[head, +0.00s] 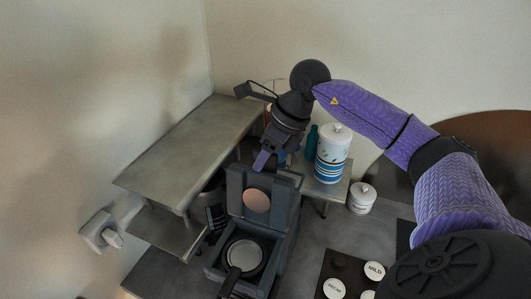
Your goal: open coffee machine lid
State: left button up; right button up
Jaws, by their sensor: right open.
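The dark grey coffee machine (276,262) stands on the counter at the lower middle. Its lid (238,187) looks raised, standing upright at the back with a copper-coloured disc (257,200) on its inner face. Below it the machine is open, and a round pale dish in a dark rim (243,256) with a handle toward me shows inside. My right gripper (271,160) is open and empty, pointing down just above the lid's top edge. I cannot tell whether a finger touches the lid. My left gripper is not in view.
A grey shelf (190,149) stands left of the machine, close to the gripper. A striped white canister (333,160) and a teal bottle (312,142) stand behind right. A small white jar (361,198) and labelled round lids (374,270) lie to the right. A wall socket (100,230) is at left.

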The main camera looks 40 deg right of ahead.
grip_shut()
dwell(1.3)
